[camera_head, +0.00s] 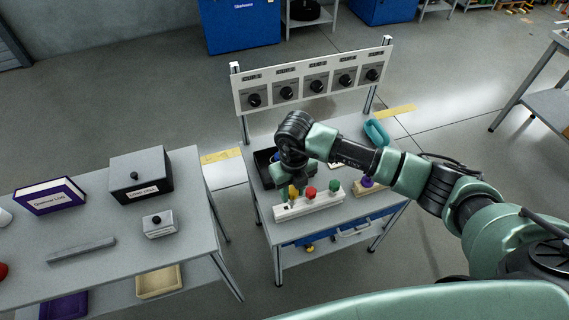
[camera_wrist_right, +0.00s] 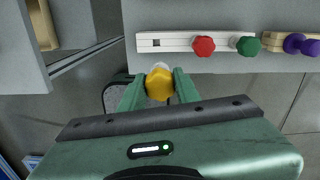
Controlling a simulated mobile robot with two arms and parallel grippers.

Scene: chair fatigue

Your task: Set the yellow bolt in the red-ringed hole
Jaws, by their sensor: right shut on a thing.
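My right gripper (camera_head: 295,184) is above the workbench, near the left end of a white rack (camera_head: 318,206). It is shut on the yellow bolt (camera_head: 292,191). In the wrist view, the yellow bolt's faceted head (camera_wrist_right: 160,85) sits between the two green fingers (camera_wrist_right: 158,90), apart from the white rack (camera_wrist_right: 174,37). The rack has a dark empty slot (camera_wrist_right: 156,43) at its left end. I cannot make out a red-ringed hole in either view. My left gripper is not in view.
The rack holds a red bolt (camera_head: 310,192) and a green bolt (camera_head: 333,185). A purple bolt (camera_head: 368,182) is in a tan block to the right. A dark tray (camera_head: 264,169) lies left of the gripper. A dial panel (camera_head: 314,79) stands along the bench's back.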

